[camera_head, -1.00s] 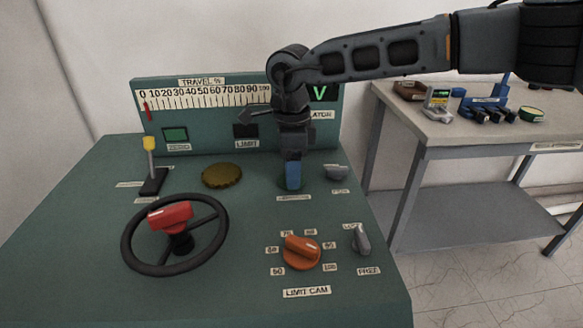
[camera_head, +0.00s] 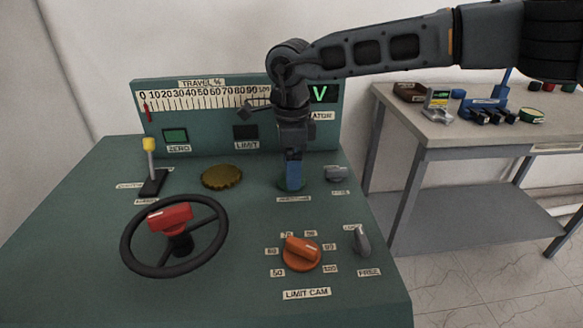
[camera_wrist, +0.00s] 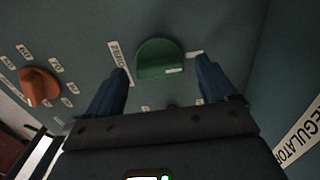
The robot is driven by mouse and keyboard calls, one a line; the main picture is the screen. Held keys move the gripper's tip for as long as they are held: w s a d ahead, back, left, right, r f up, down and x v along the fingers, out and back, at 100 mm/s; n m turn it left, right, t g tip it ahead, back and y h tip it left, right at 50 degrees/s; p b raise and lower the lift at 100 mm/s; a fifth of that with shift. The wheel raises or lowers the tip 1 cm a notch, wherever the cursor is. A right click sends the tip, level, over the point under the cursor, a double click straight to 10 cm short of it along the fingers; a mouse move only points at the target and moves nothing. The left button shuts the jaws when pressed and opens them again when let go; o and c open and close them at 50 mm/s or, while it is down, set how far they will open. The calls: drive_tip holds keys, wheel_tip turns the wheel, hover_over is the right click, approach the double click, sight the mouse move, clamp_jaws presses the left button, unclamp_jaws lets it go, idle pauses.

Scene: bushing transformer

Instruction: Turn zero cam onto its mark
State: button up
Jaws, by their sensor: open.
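A green knob (camera_wrist: 160,60) stands on the sloping console top (camera_head: 90,250). My gripper (camera_wrist: 163,72) is open, with one blue finger on each side of the knob in the wrist view and visible gaps between. In the head view my gripper (camera_head: 293,187) points down over the knob and hides most of it. The orange limit cam knob (camera_head: 302,252) sits in front, with numbers around it.
A handwheel with a red grip (camera_head: 170,217), a yellow-tipped lever (camera_head: 150,165) and a brass cap (camera_head: 222,176) stand to the left. Small grey levers (camera_head: 361,241) and (camera_head: 336,173) are at the right. The travel scale panel (camera_head: 200,120) rises behind. A side table (camera_head: 440,130) holds parts.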

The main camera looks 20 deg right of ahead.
wheel_tip(320, 180, up, 7)
drive_tip(key=shift+f+b, duration=0.15)
drive_tip(key=shift+b, duration=0.2)
idle(0.3)
